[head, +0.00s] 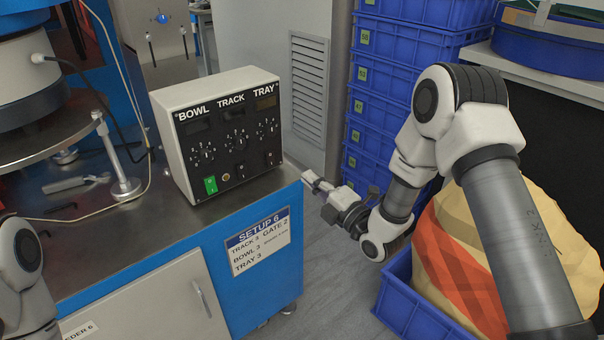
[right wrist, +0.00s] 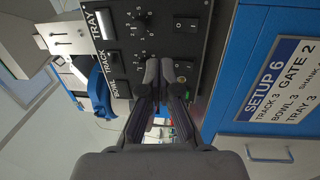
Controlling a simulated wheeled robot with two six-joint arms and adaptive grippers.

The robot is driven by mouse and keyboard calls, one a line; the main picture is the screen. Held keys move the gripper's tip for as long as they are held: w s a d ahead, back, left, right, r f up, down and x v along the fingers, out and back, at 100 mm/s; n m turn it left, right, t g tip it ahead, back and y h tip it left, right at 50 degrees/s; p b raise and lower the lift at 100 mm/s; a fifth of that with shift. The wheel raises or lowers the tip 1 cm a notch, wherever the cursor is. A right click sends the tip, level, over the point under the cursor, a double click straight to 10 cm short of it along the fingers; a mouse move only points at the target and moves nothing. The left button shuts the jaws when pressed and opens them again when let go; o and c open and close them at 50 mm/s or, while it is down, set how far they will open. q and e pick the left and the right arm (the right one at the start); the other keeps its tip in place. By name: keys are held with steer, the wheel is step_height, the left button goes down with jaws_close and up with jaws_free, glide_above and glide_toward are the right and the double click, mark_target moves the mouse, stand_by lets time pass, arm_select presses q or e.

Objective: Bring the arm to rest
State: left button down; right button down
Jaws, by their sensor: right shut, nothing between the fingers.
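My right arm reaches in from the right in the head view. Its gripper (head: 312,182) is in the air just right of the control box (head: 222,135), near the cabinet's corner, and apart from the box as far as I can tell. In the right wrist view the gripper (right wrist: 160,72) is shut, its fingertips together with nothing between them, pointing toward the box's dark panel (right wrist: 140,35). That panel carries dials labelled BOWL, TRACK and TRAY, and a green rocker switch (head: 210,185). Part of my left arm shows at the left edge; its gripper is out of view.
A setup card (head: 258,241) is on the blue cabinet front (head: 276,275). Stacked blue crates (head: 398,75) stand behind my right arm. A blue bin (head: 402,300) with a tan and orange sack (head: 455,250) is below it. Grey floor (head: 325,285) lies between.

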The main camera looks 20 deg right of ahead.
steer(key=shift+f, duration=0.1)
stand_by(0.3)
steer(key=s+a+f+m+g+h, duration=0.15)
steer(key=s+f, duration=0.25)
steer(key=f, duration=0.4)
steer(key=s+a+f+g, duration=0.1)
steer(key=s+f+g, duration=0.25)
steer(key=f, duration=0.45)
steer(key=s+d+f+m+g+h, duration=0.1)
steer(key=s+f+m+g+h, duration=0.1)
steer(key=s+f+m+g, duration=0.65)
steer(key=s+d+f+m+g+h, duration=0.1)
steer(key=s+f+m+h, duration=0.15)
steer(key=s+f, duration=0.7)
steer(key=s+d+r+m+g, duration=0.2)
steer(key=s+r+m+g, duration=0.15)
steer(key=s+m, duration=0.7)
step_height(320, 180, up, 18)
steer(key=s+p, duration=0.2)
steer(key=p, duration=1.5)
steer(key=shift+f+n+h+p, duration=0.2)
steer(key=shift+n+h+p, duration=0.1)
